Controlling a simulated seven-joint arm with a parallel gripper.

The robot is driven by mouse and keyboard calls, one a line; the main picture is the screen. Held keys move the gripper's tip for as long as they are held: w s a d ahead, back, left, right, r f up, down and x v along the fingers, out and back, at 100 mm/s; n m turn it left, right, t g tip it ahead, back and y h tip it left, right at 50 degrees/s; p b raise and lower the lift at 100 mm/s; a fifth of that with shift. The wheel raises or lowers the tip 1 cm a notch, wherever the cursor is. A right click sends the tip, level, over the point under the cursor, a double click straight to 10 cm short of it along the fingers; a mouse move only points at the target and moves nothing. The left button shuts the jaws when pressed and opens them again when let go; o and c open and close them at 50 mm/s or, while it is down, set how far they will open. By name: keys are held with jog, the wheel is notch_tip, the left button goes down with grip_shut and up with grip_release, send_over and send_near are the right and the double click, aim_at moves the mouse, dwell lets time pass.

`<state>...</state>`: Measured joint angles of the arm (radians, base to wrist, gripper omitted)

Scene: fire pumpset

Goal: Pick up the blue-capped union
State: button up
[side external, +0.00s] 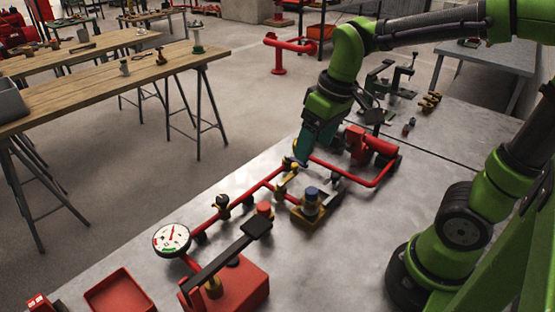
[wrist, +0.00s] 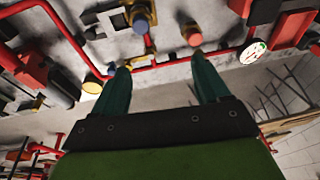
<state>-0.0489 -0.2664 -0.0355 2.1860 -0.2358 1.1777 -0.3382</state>
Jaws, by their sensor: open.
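A blue-capped union (side external: 311,203) with a brass-coloured body stands upright on a brownish block on the metal bench. The blue cap on its brass body also shows at the top of the wrist view (wrist: 140,26). My gripper (side external: 300,159) is above the red pipe, behind and left of the union in the side view. In the wrist view my gripper (wrist: 158,65) has its two teal fingers wide apart with nothing between them, and the union lies beyond the fingertips. A smaller blue part (wrist: 111,69) shows beside the left fingertip.
A red-capped fitting (side external: 264,209) and a black lever over a red box (side external: 250,285) stand nearby. A red pipe line (side external: 235,205) with a gauge (side external: 171,239) crosses the bench. A red pump (side external: 370,145) is behind. Bare metal lies at front right (side external: 335,260).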

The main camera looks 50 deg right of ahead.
aim_at(312, 190)
jog(key=f+n, duration=0.1)
jog(key=f, duration=0.4)
jog(key=d+f+n+g, duration=0.1)
jog(key=f+n, duration=0.1)
jog(key=f, duration=0.4)
jog(key=w+d+f+n+g+h, duration=0.1)
jog(key=f, duration=0.4)
jog(key=shift+f+n, duration=0.2)
jog(key=shift+n, duration=0.2)
